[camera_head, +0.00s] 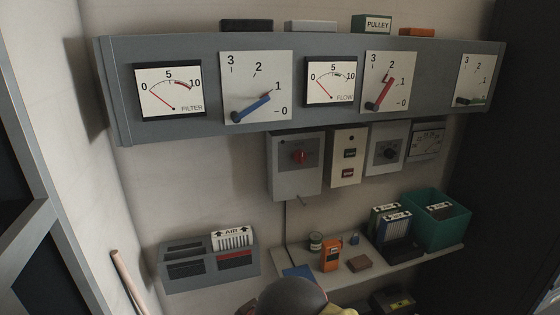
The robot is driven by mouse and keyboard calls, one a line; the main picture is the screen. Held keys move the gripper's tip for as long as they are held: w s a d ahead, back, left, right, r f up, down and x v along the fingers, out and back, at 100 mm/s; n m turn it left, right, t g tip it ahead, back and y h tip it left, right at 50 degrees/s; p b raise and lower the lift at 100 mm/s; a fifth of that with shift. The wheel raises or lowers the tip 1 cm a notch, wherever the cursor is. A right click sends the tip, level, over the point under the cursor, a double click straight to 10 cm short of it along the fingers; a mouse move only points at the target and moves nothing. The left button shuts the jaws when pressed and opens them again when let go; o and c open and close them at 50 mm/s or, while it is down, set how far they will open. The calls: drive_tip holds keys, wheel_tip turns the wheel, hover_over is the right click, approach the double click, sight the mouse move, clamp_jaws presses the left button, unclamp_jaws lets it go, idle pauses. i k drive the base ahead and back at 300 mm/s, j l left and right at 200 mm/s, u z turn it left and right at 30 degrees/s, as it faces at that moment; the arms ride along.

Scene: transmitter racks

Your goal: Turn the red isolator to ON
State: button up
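A grey wall box (283,178) hangs under the long instrument panel. It carries a red rotary knob (298,156), which looks like the red isolator. Its markings are too small to read, so I cannot tell which position it points to. My gripper is not in view. A dark rounded shape at the bottom centre looks like part of my arm, well below the box.
Right of the box are a switch box (347,157) and a black-knob box (386,153). A cluttered shelf (420,256) lies below.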

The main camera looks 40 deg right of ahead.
sight(300, 155)
drive_tip(key=z, duration=1.25)
